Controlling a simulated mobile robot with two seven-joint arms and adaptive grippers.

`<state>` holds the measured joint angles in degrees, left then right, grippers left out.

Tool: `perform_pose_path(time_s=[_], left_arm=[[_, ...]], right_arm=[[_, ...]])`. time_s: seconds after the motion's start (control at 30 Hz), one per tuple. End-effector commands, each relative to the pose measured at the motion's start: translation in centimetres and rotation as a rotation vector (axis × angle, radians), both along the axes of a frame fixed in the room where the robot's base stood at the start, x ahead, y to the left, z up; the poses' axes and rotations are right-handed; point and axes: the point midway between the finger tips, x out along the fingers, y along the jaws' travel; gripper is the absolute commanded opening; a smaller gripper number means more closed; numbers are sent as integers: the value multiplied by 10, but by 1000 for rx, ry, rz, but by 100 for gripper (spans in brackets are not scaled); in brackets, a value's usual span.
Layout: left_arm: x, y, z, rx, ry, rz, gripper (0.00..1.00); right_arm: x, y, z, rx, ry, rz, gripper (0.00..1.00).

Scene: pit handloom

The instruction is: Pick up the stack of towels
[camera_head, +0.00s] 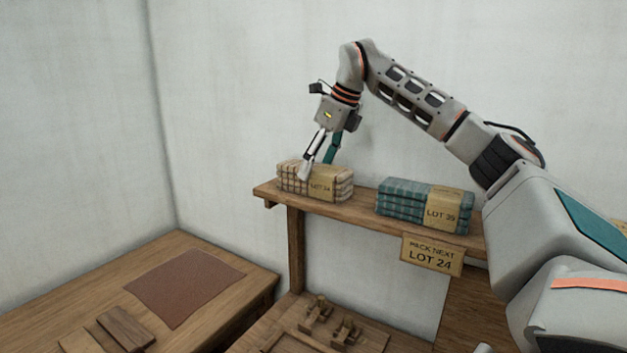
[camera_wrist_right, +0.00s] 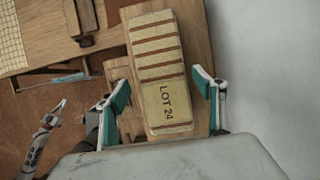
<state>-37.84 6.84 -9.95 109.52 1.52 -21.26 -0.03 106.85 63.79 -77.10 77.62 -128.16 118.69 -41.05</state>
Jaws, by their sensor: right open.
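The cream and brown striped towel stack (camera_head: 290,178) with a LOT 24 paper band lies on the left end of a wooden shelf. My right gripper (camera_head: 318,167) points down over this stack in the head view. In the right wrist view the stack (camera_wrist_right: 155,60) lies lengthwise between my right gripper's fingers (camera_wrist_right: 162,95). The fingers are apart, one on each side of the stack with visible gaps. Whether the tips reach below its top is hard to tell.
A teal stack (camera_head: 400,198) with a LOT 35 band lies to the right on the shelf (camera_head: 365,218). A LOT 24 sign (camera_head: 432,255) hangs on the shelf's front. The wall (camera_head: 240,90) is close behind. A lower table (camera_head: 150,270) with a brown mat (camera_head: 185,285) stands at left.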

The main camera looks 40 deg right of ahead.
Motion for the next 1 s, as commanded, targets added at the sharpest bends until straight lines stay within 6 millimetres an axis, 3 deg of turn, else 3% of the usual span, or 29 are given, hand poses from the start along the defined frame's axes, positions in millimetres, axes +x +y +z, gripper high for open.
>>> perform_pose_path(time_s=[0.23, 0.57, 0.73, 1.0], left_arm=[[0, 3, 0, 8, 0, -4, 0], [5, 4, 3, 8, -8, -2, 0], [7, 1, 4, 2, -10, 2, 0], [6, -1, 3, -4, -8, 7, 0]], right_arm=[[12, 0, -32, 0, 2, 1, 69], [15, 1, -38, 0, -1, 1, 69], [15, 1, -38, 0, 0, 1, 25], [15, 1, -38, 0, -1, 1, 25]])
